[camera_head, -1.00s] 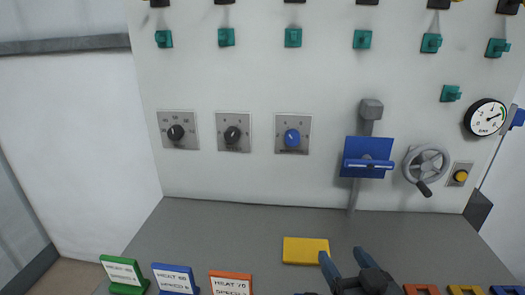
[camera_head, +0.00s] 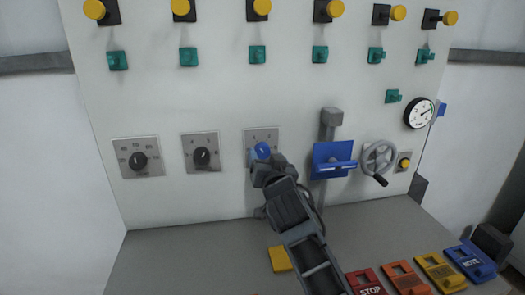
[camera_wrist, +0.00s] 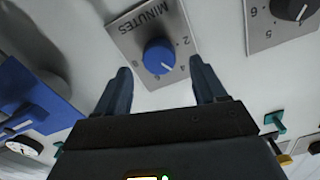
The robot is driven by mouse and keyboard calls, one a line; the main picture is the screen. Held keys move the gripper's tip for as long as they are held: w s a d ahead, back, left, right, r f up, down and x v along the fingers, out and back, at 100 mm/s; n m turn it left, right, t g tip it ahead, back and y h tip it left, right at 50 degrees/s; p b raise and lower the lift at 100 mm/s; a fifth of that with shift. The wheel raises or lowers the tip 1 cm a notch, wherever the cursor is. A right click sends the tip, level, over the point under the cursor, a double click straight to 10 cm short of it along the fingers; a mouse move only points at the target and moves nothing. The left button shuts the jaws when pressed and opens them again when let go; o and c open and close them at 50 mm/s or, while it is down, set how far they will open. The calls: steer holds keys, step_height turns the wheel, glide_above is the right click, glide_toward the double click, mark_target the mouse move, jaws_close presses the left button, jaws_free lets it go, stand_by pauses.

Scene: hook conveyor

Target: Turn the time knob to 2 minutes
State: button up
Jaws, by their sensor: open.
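The blue time knob (camera_head: 261,151) sits on a square grey plate (camera_head: 275,135) on the white panel. In the wrist view, the knob (camera_wrist: 158,56) is round with a white pointer line, and its plate (camera_wrist: 126,40) reads MINUTES with numbers around the knob. The plate appears turned over in this view. The pointer is directed toward the lower right, near the 4; its exact setting is hard to read. My gripper (camera_wrist: 160,64) is open, with one finger on each side of the knob and visible gaps. In the head view, my gripper (camera_head: 264,166) is at the knob and covers its lower part.
Two black-knob plates (camera_head: 202,152) (camera_head: 139,160) are to the left. A blue lever plate (camera_head: 332,160) and a grey handwheel (camera_head: 379,157) are close on the right. A yellow block (camera_head: 280,259) and several coloured label blocks (camera_head: 441,270) lie on the grey counter.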

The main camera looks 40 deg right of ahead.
mark_target(264, 152)
steer(key=shift+x, duration=1.65)
steer(key=c, duration=1.1)
